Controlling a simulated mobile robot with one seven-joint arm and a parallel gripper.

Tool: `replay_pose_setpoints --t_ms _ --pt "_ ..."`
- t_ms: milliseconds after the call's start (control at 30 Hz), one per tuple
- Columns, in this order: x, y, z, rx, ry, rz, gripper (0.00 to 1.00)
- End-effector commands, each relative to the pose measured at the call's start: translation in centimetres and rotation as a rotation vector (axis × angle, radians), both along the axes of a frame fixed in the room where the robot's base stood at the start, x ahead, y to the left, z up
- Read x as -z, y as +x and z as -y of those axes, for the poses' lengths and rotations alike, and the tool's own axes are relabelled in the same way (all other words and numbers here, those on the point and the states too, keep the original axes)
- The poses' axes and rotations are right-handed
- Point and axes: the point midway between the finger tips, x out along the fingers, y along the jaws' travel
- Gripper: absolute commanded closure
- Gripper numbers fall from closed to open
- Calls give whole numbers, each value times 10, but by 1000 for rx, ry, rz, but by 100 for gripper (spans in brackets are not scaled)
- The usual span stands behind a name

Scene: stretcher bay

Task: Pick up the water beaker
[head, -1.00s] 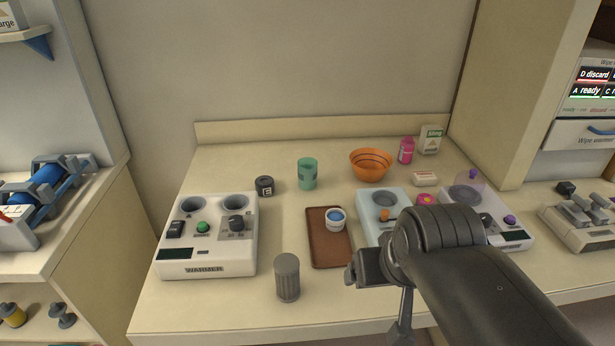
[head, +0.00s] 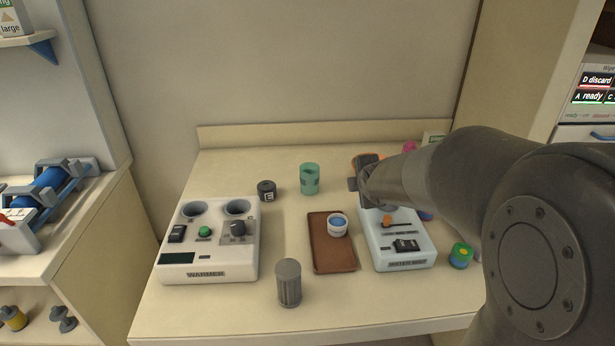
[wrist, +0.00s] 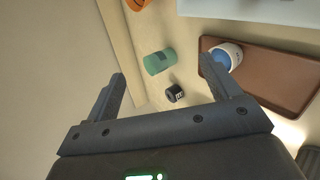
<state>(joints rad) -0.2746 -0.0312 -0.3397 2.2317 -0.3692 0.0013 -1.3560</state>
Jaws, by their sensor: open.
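A small white cup with blue contents (head: 338,225) stands upright on a brown tray (head: 333,262); it looks like the water beaker, though no label shows. A translucent green cup (head: 309,180) stands upright behind the tray, to the left. In the wrist view, the green cup (wrist: 160,61) lies beyond the gap between my fingers, and the white cup (wrist: 226,56) is beside the right fingertip. My gripper (wrist: 164,78) is open and empty. In the head view my gripper (head: 357,180) is above the back of the counter, right of the green cup, partly hidden by my arm.
A white warmer (head: 208,262) stands left and a pale blue device (head: 405,258) right of the tray. A black marked cylinder (head: 266,190) and a grey ribbed cylinder (head: 289,284) stand nearby. My arm hides most of the orange bowl (wrist: 138,4).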

Motion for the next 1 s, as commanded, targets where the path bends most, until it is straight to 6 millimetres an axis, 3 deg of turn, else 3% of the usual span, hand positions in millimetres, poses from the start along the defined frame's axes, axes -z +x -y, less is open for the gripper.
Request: replay_pose_setpoints --t_ms 200,400,700,1000 --pt "34 67 -18 -345 -426 93 18" --pt "69 113 -47 -665 -826 199 18" --pt "102 140 -81 -951 -1187 325 18" --pt "116 169 -91 -975 -1222 338 18"
